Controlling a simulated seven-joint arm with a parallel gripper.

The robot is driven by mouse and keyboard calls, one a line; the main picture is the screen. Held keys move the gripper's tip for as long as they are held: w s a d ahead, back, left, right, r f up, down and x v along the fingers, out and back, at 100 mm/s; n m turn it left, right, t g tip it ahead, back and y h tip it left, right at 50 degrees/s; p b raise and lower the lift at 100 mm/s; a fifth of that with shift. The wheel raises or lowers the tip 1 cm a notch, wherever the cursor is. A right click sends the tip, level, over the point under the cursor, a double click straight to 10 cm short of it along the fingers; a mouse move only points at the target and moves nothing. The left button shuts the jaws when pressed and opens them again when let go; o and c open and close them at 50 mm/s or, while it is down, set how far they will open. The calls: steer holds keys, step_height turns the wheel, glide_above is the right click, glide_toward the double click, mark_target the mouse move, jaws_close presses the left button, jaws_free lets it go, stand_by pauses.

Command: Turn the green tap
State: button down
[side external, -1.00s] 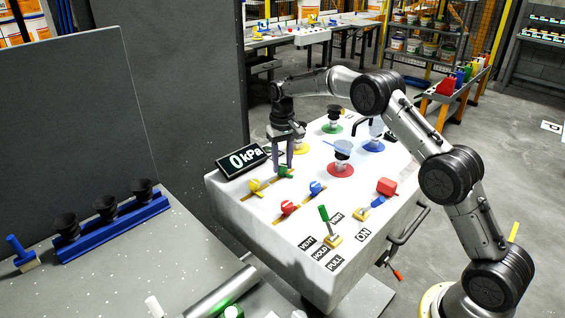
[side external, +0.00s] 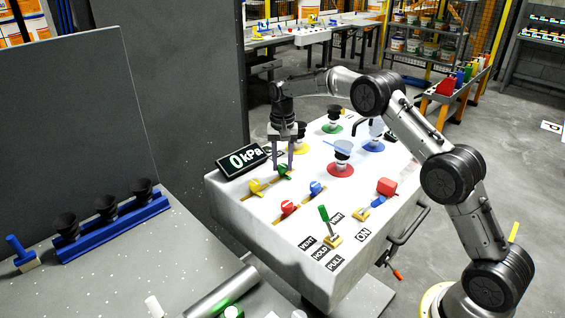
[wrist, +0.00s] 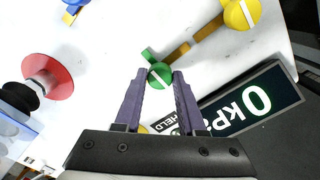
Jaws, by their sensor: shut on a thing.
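The green tap (side external: 285,172) is at the back left of the white bench top, beside the pressure display. In the wrist view the green tap (wrist: 159,76) shows a round head with a white line running diagonally and a green lever end at its upper left. My gripper (side external: 282,168) points down over it. In the wrist view my gripper (wrist: 161,73) has its two purple fingertips on opposite sides of the green head, shut on it. Part of the tap is hidden behind the fingers in the side view.
A yellow tap (side external: 256,186) stands close to the green one; red (side external: 288,207) and blue (side external: 315,188) taps are nearer the front. The display (side external: 243,161) reads 0 kPa. Black suction cups on coloured discs, such as the red disc (side external: 340,170), stand to the right.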

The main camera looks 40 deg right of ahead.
mark_target(282, 165)
steer(key=shift+r, duration=0.1)
steer(key=c, duration=0.5)
jaws_free()
step_height(282, 165, up, 14)
stand_by(0.4)
